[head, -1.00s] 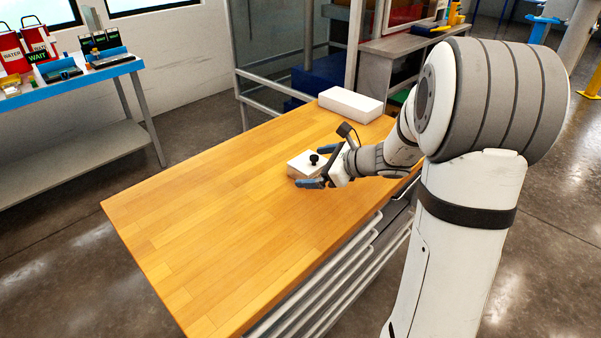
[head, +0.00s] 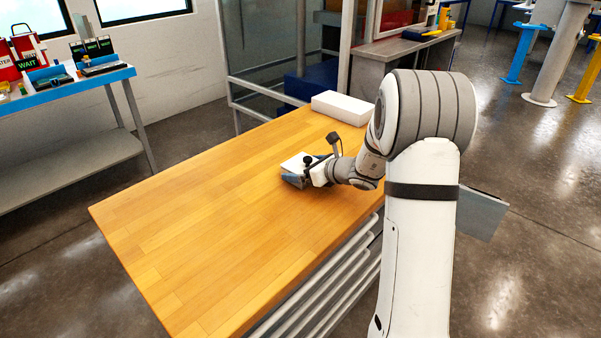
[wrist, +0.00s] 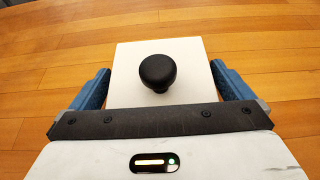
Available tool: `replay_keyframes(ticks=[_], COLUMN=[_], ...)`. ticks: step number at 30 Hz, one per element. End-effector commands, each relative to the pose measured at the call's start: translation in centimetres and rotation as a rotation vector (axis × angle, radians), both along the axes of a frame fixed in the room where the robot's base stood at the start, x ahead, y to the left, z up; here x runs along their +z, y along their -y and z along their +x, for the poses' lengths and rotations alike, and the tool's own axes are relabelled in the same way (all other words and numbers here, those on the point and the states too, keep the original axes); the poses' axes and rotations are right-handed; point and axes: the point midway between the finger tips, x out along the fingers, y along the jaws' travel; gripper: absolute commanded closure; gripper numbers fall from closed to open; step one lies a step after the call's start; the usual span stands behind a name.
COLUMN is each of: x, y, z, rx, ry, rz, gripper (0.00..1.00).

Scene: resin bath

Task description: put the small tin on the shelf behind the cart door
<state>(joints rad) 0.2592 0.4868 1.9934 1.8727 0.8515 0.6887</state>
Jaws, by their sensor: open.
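The small tin looks like a low white box with a round black knob on top (head: 292,164). It sits on the wooden cart top; its white top and knob also show in the wrist view (wrist: 128,72). My gripper (head: 303,172) is open and low over the cart top. In the wrist view its blue fingers stand on the left and right of the tin, with small gaps on both sides. A flat grey panel (head: 483,212) sticks out to the right behind my arm; it may be the cart door. The shelf behind it is hidden.
A longer white block (head: 340,107) lies at the cart's far end. The wooden top (head: 190,240) is otherwise clear. A blue-edged bench with bottles and trays (head: 65,82) stands at the left.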

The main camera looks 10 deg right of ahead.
Motion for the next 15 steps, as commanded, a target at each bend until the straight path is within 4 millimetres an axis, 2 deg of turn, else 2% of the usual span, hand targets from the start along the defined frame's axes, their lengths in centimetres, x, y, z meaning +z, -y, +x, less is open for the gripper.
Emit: replay_keyframes(ticks=[3,9,15], x=[-0.48,-0.45,-0.44], y=[-0.63,-0.58,-0.55], z=[0.82,0.85,0.84], rx=[0.001,-0.001,-0.001], ry=[0.000,0.000,0.001], rz=[-0.001,-0.002,-0.001], gripper=[0.00,0.01,0.17])
